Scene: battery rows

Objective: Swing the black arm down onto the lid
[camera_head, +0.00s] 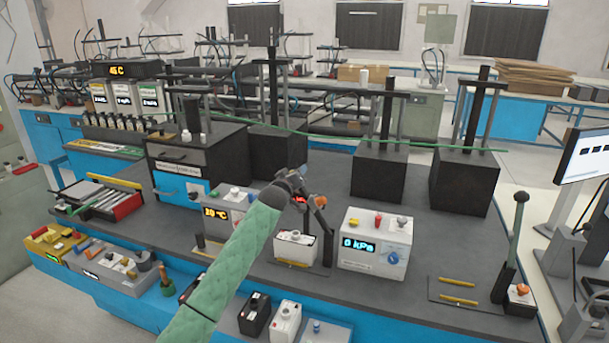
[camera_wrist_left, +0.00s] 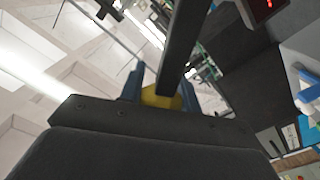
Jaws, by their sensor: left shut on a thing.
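The black arm (camera_head: 327,240) stands roughly upright on the bench beside a small white battery case (camera_head: 294,250). An orange-yellow knob (camera_head: 320,201) shows near its top. The lid (camera_head: 292,235) appears to be the top of the case, partly hidden by my arm. My left gripper (camera_head: 308,197), at the end of my green-sleeved arm, is at the knob, above and beside the lid. In the left wrist view its fingers (camera_wrist_left: 162,92) are shut around the yellow knob (camera_wrist_left: 160,97), with a dark bar (camera_wrist_left: 182,45) rising past them. My right gripper is not in view.
A white kPa gauge box (camera_head: 375,244) stands close to the right, and a box with a temperature display (camera_head: 228,208) to the left. Black blocks with posts (camera_head: 378,175) stand behind. A lever (camera_head: 515,240) is at the far right.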

